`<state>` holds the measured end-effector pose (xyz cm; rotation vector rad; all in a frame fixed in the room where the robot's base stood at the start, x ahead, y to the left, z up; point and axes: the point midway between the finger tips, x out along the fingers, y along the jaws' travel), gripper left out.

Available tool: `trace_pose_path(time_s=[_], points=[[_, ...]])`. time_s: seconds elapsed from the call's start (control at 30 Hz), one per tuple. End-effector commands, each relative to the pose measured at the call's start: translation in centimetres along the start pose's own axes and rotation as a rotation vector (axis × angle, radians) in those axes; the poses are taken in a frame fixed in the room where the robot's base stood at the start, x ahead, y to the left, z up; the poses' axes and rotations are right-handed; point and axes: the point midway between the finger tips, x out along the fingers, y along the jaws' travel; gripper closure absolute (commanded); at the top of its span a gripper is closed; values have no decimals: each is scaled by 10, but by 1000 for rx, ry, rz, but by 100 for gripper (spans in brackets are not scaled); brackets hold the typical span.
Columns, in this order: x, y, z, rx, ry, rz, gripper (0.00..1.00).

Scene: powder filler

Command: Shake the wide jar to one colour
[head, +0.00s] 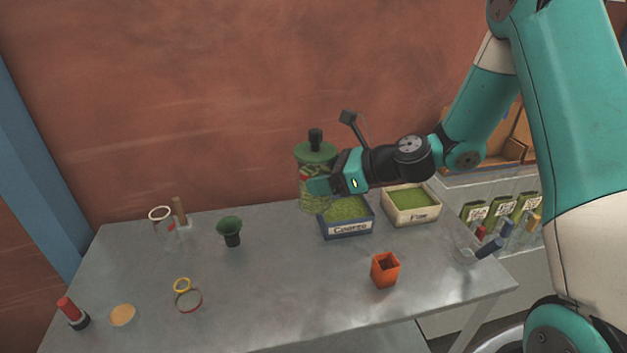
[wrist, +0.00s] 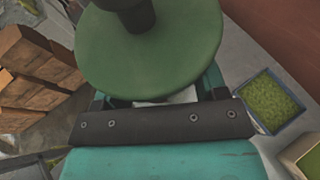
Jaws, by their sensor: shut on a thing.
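The wide jar (head: 311,190) has a green lid with a dark knob and mottled green contents behind its clear wall. My gripper (head: 318,186) is shut on the jar and holds it upright, raised above the back of the table. In the wrist view the jar's green lid (wrist: 150,50) fills the top middle, in front of my gripper (wrist: 165,100). The lid hides the jar's body there. In the head view the fingers cover part of the jar, so I cannot tell whether all its contents are one colour.
Below the jar on the metal table (head: 240,290) stand a blue "Coarse" tray (head: 346,229) and a pale "Fine" tray (head: 412,217), both with green powder. An orange square cup (head: 385,269), a green funnel (head: 230,231), rings (head: 188,296) and a clear jar (head: 162,222) stand apart.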

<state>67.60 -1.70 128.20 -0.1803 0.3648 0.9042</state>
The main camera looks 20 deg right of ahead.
Motion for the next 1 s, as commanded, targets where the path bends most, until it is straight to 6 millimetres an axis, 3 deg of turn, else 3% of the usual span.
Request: trace_pose_path(time_s=[0.4,0.77,1.0], points=[[4,4,3,0,-1,-1,57],[36,30,16,2,0,-1,57],[10,7,6,4,-1,-8,57]])
